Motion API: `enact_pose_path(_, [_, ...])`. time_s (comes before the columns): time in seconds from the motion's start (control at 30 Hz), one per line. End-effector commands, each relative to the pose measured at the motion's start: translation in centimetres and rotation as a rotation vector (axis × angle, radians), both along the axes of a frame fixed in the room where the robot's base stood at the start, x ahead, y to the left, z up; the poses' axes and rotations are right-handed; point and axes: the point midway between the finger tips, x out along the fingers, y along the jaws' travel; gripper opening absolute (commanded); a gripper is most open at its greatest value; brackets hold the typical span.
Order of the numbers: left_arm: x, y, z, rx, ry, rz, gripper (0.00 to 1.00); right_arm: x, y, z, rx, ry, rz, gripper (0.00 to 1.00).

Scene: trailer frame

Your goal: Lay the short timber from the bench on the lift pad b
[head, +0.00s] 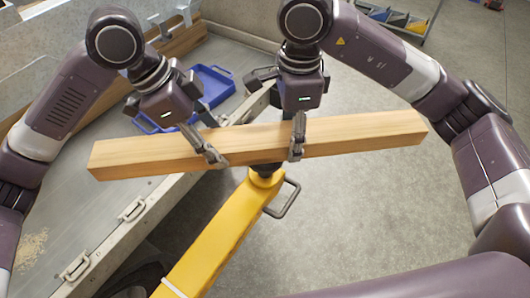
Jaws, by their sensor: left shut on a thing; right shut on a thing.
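The short timber (365,137) is a long pale wooden beam held level across the middle of the head view. My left gripper (213,158) is shut on it left of its middle. My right gripper (297,150) is shut on it a little right of its middle. Below the timber stands a yellow post (228,225) with a dark round pad (266,170) on top. The timber crosses over this pad and hides part of it. I cannot tell whether timber and pad touch. No label shows which pad it is.
A grey metal bed (150,235) with handles lies at the left, with sawdust (30,248) on it. A blue tray (214,84) and more timber (182,40) lie behind. A rack with coloured bins (395,18) stands far back. Grey floor at the right is clear.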

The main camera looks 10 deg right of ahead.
Motion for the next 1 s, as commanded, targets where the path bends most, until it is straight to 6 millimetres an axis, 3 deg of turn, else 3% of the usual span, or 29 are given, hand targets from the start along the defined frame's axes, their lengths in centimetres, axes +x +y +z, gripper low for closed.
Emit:
enact_pose_path(0.07, [0.1, -0.1, -0.6, -0.004, -0.003, 0.001, 0.00, 0.0, 0.1, -0.6, 0.003, -0.002, 0.002, 0.00])
enact_pose_path(0.1, [0.0, 0.0, -0.3, -0.001, -0.001, 0.000, 0.54, 0.0, 0.1, -0.3, 0.002, 0.000, 0.002, 0.54])
enact_pose_path(0.2, [0.0, 0.0, -0.3, -0.001, 0.000, 0.000, 0.65, 0.0, 0.0, -0.3, 0.001, 0.000, 0.001, 0.65])
enact_pose_path(0.5, [0.0, 0.0, -0.2, 0.000, -0.001, 0.000, 0.68, 0.0, 0.0, -0.3, 0.000, 0.000, 0.000, 0.68])
enact_pose_path(0.63, [0.1, 0.4, 0.7, -0.001, -0.002, 0.001, 0.68, 0.0, 0.0, -0.3, 0.000, 0.000, 0.000, 0.68])
enact_pose_path(1.0, [0.1, 3.2, 7.6, -0.001, -0.004, 0.003, 0.68, 0.0, 0.0, -0.3, 0.000, 0.000, 0.000, 0.68])
